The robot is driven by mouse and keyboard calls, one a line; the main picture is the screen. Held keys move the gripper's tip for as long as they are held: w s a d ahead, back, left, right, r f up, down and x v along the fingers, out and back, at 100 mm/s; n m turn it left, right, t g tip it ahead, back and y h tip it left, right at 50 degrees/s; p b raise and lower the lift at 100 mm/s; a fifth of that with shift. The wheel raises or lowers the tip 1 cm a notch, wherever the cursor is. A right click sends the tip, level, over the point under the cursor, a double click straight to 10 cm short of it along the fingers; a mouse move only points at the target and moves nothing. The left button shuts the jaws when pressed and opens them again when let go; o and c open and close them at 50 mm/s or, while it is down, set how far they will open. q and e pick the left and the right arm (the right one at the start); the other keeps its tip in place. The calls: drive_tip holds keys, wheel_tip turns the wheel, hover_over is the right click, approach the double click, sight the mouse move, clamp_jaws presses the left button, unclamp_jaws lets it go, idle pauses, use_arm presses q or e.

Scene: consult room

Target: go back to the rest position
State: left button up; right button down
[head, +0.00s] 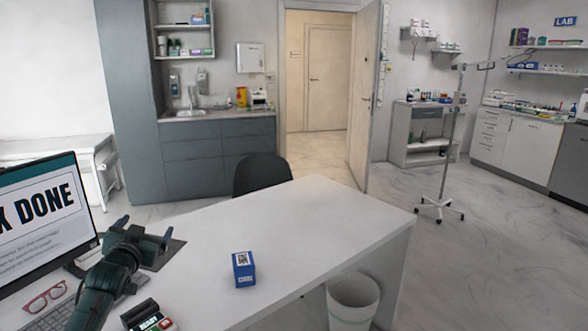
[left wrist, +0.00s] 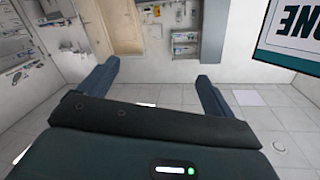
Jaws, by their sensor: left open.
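My left gripper (head: 144,236) is above the left part of the white desk (head: 330,211), close to the monitor. In the left wrist view its two fingers (left wrist: 158,82) are spread apart with nothing between them. My right gripper is in neither view.
A black chair (head: 262,174) is behind the desk. A white bin (head: 352,301) stands at the right front. The desk's right half is clear.

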use_arm(q)
drive_tip(key=s+d+f+m+g+h, duration=0.1)
drive_tip(key=s+d+f, duration=0.35)
drive_tip(key=f, duration=0.35)
drive_tip(key=s+d+f+g+h, duration=0.1)
drive_tip(key=s+d+f, duration=0.3)
drive_tip(key=s+f, duration=0.25)
drive_tip(key=s+d+f+g+h, duration=0.1)
drive_tip(key=s+d+f, duration=0.3)
drive_tip(key=s, duration=0.5)
drive_tip(key=s+d+f+g+h, duration=0.1)
drive_tip(key=s+d+f+g, duration=0.1)
drive_tip(key=s+d+f, duration=0.3)
drive_tip(key=s+f, duration=0.2)
drive_tip(key=s, duration=0.2)
drive_tip(key=shift+n+g+h, duration=0.3)
drive_tip(key=shift+g+h, duration=0.3)
drive_tip(key=shift+g, duration=0.3)
drive_tip(key=s+d, duration=0.1)
drive_tip(key=s, duration=0.2)
drive_tip(key=s+d, duration=0.1)
drive_tip(key=s, duration=0.3)
drive_tip(key=s+d+f, duration=0.1)
drive_tip(key=s, duration=0.2)
drive_tip(key=shift+s+d, duration=0.2)
drive_tip(key=shift+d, duration=0.15)
drive_tip(key=shift+c, duration=0.4)
